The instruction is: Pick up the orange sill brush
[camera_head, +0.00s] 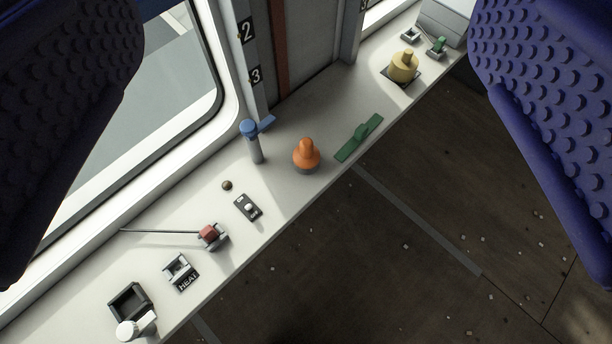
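The orange sill brush (306,153) stands upright on the white sill (275,187), with a rounded knob on top and a wider, darker base. It sits near the middle of the picture, apart from its neighbours. My gripper (307,110) shows as two large blue studded fingers, one at the left edge and one at the right edge. They are wide apart with nothing between them. The brush is farther off, in the gap between them. Nothing hides the brush.
Close left of the brush stands a grey post with a blue handle (250,130); right lies a flat green bar (359,138). A yellow knob (403,67) is farther back. A red-ended lever (210,234) and small switches sit nearer. A window borders the sill; dark floor (400,245) lies below.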

